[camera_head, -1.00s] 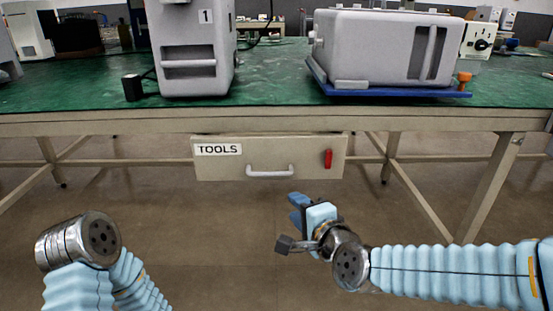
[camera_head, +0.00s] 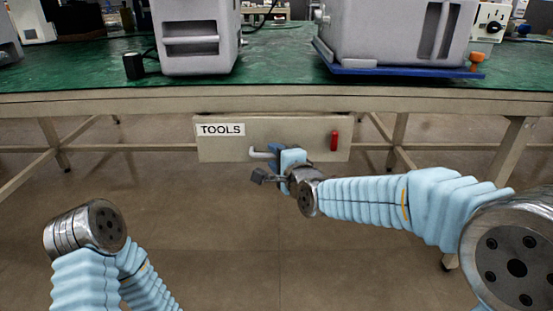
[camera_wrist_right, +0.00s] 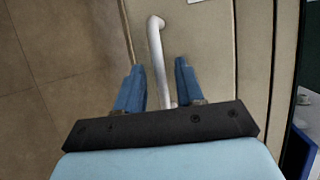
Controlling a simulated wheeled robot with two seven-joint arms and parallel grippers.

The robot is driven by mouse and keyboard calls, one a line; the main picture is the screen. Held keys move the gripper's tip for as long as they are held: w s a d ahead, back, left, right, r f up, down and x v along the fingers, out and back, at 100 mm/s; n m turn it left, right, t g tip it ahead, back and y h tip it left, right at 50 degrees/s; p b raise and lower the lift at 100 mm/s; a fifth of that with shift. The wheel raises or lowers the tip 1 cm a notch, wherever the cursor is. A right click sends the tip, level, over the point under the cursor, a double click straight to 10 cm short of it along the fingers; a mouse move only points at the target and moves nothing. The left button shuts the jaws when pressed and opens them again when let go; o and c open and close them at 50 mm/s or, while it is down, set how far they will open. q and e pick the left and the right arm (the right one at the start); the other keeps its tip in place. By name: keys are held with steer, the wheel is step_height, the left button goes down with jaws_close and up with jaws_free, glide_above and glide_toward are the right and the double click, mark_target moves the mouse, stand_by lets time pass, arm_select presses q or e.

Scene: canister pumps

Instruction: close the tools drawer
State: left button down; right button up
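The tools drawer (camera_head: 225,148) hangs under the table, with a pale front, a "TOOLS" label (camera_head: 221,129) and a red tab (camera_head: 334,141). I cannot tell how far it stands out. My right gripper (camera_head: 276,152) is at its white handle (camera_head: 259,153), covering the handle's right part in the head view. In the right wrist view the blue fingers of my right gripper (camera_wrist_right: 158,85) are apart, one on each side of the handle bar (camera_wrist_right: 158,55), with gaps showing. My left arm is at the lower left in the head view; its gripper does not show.
The green-topped table (camera_head: 280,72) spans above the drawer, on beige legs and rails. A grey machine (camera_head: 197,40) and another on a blue tray (camera_head: 400,74) stand on it. The brown floor (camera_head: 235,235) before the drawer is clear.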

steer(key=shift+c, duration=0.3)
jaws_close()
